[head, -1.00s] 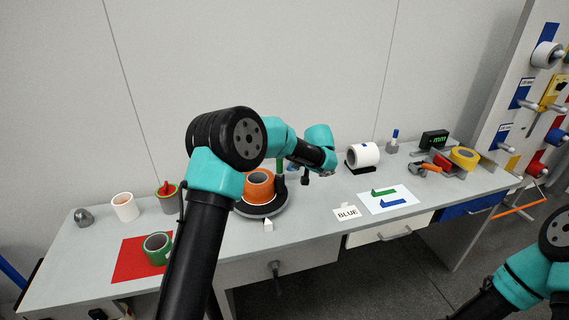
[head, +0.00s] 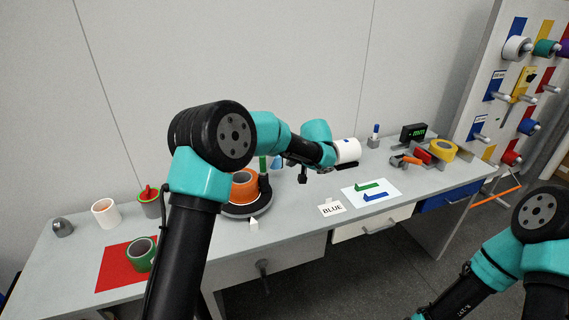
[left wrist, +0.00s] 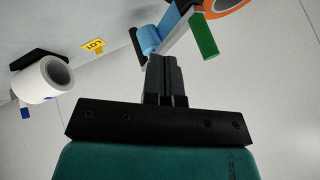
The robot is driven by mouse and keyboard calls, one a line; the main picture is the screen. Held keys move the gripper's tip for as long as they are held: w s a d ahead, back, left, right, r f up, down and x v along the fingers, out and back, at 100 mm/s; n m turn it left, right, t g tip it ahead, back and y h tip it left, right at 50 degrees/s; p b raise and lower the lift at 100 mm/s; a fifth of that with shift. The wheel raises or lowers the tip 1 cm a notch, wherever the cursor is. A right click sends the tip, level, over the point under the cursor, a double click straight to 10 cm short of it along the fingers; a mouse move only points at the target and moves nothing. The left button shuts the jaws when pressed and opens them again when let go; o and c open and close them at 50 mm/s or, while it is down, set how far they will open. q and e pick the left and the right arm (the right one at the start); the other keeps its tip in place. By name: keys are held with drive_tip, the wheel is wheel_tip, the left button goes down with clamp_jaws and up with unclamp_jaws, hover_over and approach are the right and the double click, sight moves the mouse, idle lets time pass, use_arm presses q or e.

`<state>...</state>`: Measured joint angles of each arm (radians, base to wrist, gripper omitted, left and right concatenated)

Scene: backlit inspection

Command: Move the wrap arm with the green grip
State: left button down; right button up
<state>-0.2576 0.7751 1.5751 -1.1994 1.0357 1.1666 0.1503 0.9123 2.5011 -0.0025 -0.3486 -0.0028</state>
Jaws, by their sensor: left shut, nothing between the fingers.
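The wrap arm's green grip (head: 263,164) stands upright beside the orange tape roll (head: 244,186) on the dark round turntable (head: 236,211). In the left wrist view the green grip (left wrist: 204,36) is at the upper right, with a blue grip (left wrist: 150,39) to its left. My left gripper (head: 303,175) is to the right of the green grip in the head view, apart from it. Its fingers show shut and empty in the left wrist view (left wrist: 163,62), just below the blue grip. My right arm shows at the lower right, its gripper out of frame.
A white roll (head: 347,150) is partly behind my left wrist. A green roll (head: 140,254) sits on a red mat (head: 112,276) at left.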

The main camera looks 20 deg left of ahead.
use_arm(q)
drive_tip(key=v, duration=0.7)
drive_tip(key=shift+s+a, duration=0.25)
drive_tip(key=shift+s, duration=0.15)
